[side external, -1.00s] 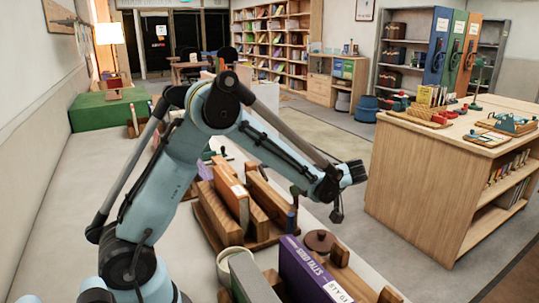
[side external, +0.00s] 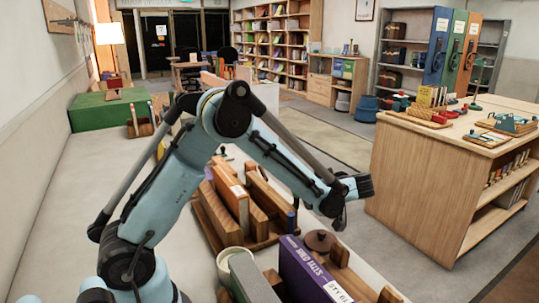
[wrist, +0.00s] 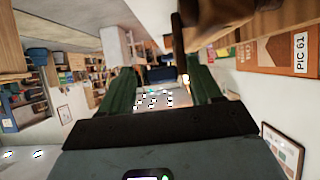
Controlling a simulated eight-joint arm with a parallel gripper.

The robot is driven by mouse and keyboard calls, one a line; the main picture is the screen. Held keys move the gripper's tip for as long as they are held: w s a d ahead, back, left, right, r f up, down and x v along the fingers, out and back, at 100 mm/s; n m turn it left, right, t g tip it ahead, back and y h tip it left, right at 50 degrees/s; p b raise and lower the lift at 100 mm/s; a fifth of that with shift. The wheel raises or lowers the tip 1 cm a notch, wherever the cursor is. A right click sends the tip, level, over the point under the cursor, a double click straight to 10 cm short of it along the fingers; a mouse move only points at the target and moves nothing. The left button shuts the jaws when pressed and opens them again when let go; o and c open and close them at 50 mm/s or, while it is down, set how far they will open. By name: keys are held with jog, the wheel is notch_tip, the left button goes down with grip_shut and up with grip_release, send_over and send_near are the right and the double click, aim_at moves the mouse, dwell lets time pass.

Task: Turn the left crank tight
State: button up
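Three tall panels, blue (side external: 437,46), green (side external: 455,48) and orange (side external: 468,50), stand at the back right, each with a dark crank-like handle; the leftmost handle (side external: 437,56) is on the blue one. They are far from my gripper. A wooden stand (side external: 212,222) with upright books is on the near counter, and a round brown wooden knob (side external: 320,240) is beside the purple book. I cannot tell whether either has a crank. My gripper (side external: 338,222) hangs above the counter's right edge. In the wrist view its green fingers (wrist: 160,92) are apart, with nothing visibly held.
A purple book (side external: 305,268) and a pale cup (side external: 228,262) stand on the near counter. A wooden island (side external: 420,195) with trays is on the right. In the wrist view a brown wooden part (wrist: 215,22) and an orange label marked PIC 61 (wrist: 280,52) are close by.

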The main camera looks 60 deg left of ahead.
jog(key=shift+s, duration=0.1)
dwell(0.3)
jog(key=v, duration=1.2)
